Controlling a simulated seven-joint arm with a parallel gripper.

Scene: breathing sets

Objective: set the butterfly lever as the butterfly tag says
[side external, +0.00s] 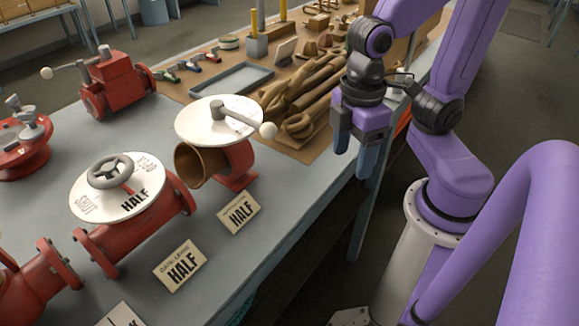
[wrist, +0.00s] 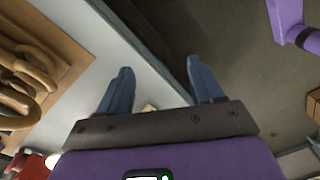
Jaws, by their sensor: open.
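A red valve with a brown open pipe mouth (side external: 190,165) carries a white round plate (side external: 200,118) and a grey lever (side external: 232,116) ending in a pale ball knob (side external: 268,131). It appears to be the butterfly valve. The lever points right and slightly toward the front edge. The tag before it (side external: 239,213) reads HALF; its small upper line is unreadable. The plate's markings are not legible. My gripper (side external: 355,155) is open and empty, fingers down, right of the lever and apart from it, near the bench edge. Its fingers also show in the wrist view (wrist: 160,68).
A red lever valve (side external: 115,85) is behind. Brown coiled hoses (side external: 310,95) lie on a brown mat, beside a grey tray (side external: 232,80).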

